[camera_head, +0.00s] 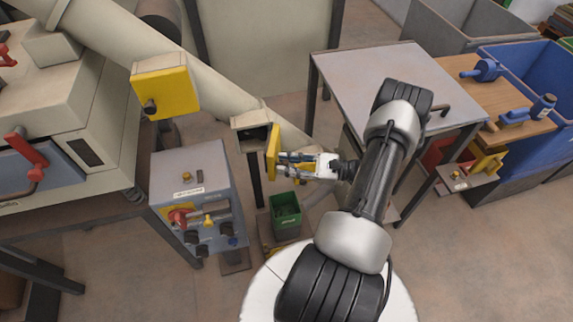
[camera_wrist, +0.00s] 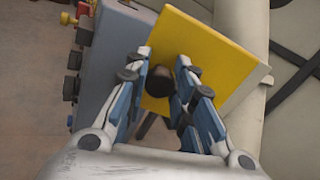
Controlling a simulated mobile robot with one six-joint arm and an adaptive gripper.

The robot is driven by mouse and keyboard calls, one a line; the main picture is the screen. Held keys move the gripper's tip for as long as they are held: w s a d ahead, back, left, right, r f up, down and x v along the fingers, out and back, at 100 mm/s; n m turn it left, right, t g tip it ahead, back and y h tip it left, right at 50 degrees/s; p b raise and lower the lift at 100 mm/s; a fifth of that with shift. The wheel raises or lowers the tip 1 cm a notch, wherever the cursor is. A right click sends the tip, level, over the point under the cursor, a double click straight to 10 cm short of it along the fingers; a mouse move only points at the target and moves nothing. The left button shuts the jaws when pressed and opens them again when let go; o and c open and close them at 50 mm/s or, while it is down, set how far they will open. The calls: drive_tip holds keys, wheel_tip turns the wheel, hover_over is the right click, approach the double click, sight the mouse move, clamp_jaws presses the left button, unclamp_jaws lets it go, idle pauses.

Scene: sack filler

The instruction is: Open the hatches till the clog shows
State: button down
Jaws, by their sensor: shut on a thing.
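One yellow hatch (camera_head: 165,87) with a dark knob is shut on the upper part of the sloping beige pipe (camera_head: 200,85). A second yellow hatch (camera_head: 272,150) lower on the pipe stands swung open, seen nearly edge-on. Behind it a dark opening (camera_head: 254,135) shows in the pipe; I cannot make out what is inside. My gripper (camera_head: 284,160) is at this lower hatch, shut on its dark knob (camera_wrist: 160,80). In the wrist view the yellow hatch face (camera_wrist: 207,62) lies just beyond my fingers (camera_wrist: 166,75).
A grey control box (camera_head: 195,190) with a red handle and knobs stands left of the lower hatch. A green bin (camera_head: 286,215) stands on the floor below. A grey-topped table (camera_head: 375,85) is to the right, beside a wooden bench (camera_head: 500,95) with blue tools.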

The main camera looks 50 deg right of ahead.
drive_tip(key=shift+s+d, duration=0.1)
drive_tip(key=shift+d, duration=0.05)
idle(0.4)
drive_tip(key=c, duration=1.3)
unclamp_jaws()
drive_tip(key=shift+c, duration=0.2)
drive_tip(key=v, duration=1.2)
drive_tip(key=shift+d, duration=0.15)
drive_tip(key=shift+c, duration=0.3)
